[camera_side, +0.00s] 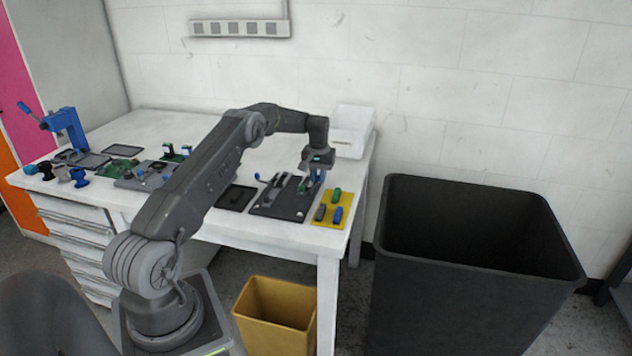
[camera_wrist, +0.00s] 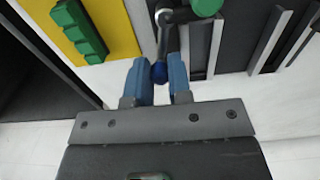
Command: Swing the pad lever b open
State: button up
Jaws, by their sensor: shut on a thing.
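A dark lever (camera_wrist: 164,42) with a blue ball knob (camera_wrist: 159,72) shows in the wrist view, running up from the knob to a round pivot. My gripper (camera_wrist: 160,78) has its two blue fingers on either side of the knob and is shut on it. A green round knob (camera_wrist: 206,5) is at the top edge, right of the lever. In the side view my gripper (camera_side: 316,182) is low over the right part of a dark fixture plate (camera_side: 272,208) with upright brackets. Another blue-tipped lever (camera_side: 260,177) is at its left. No label tells which lever is b.
A yellow board (camera_side: 330,222) with green, grey and blue blocks lies right of the fixture; it also shows in the wrist view (camera_wrist: 120,30). A small dark tray (camera_side: 236,197) is to the left. A white box (camera_side: 350,130) stands behind. A large black bin (camera_side: 470,240) is beside the table.

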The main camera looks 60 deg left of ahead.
jog(key=shift+w+d, duration=0.25)
jog(key=shift+d, duration=1.3)
jog(key=shift+s+d, duration=0.2)
jog(key=shift+d, duration=0.3)
jog(key=shift+f, duration=0.1)
